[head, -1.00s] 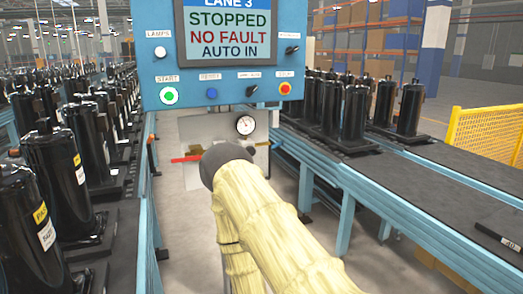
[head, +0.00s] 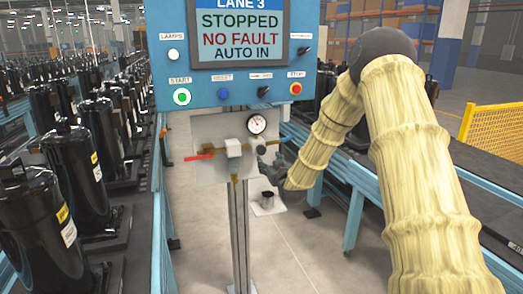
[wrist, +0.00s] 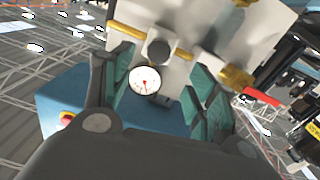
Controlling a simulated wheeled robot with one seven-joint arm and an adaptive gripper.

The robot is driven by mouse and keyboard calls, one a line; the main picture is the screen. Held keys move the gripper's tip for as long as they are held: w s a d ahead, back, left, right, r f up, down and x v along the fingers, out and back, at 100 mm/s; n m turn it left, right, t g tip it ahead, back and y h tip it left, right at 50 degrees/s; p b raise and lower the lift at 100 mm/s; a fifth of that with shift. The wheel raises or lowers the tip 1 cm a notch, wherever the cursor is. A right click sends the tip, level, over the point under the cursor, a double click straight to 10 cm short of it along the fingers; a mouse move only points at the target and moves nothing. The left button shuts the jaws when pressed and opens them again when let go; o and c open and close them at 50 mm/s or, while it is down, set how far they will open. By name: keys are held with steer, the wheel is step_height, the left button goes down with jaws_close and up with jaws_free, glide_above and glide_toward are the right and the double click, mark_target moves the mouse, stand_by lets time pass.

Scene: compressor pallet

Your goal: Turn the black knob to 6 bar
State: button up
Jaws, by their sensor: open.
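The black knob (wrist: 159,51) shows in the wrist view as a dark round end on the pale plate, beside the white gauge (wrist: 144,80). I cannot tell any contact. In the head view my gripper (head: 271,162) is small at the plate's right edge.
A red lever (head: 198,157) and brass pipes lie left of the gauge. The blue control box (head: 225,92) with buttons hangs above, its screen reading STOPPED. Conveyors with black compressors (head: 75,165) flank the post. A yellow fence (head: 495,125) stands at right.

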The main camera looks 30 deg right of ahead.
mark_target(262, 151)
steer(key=p+x, duration=0.3)
steer(key=x, duration=0.8)
steer(key=shift+r, duration=0.15)
steer(key=shift+d, duration=0.1)
steer(key=c, duration=1)
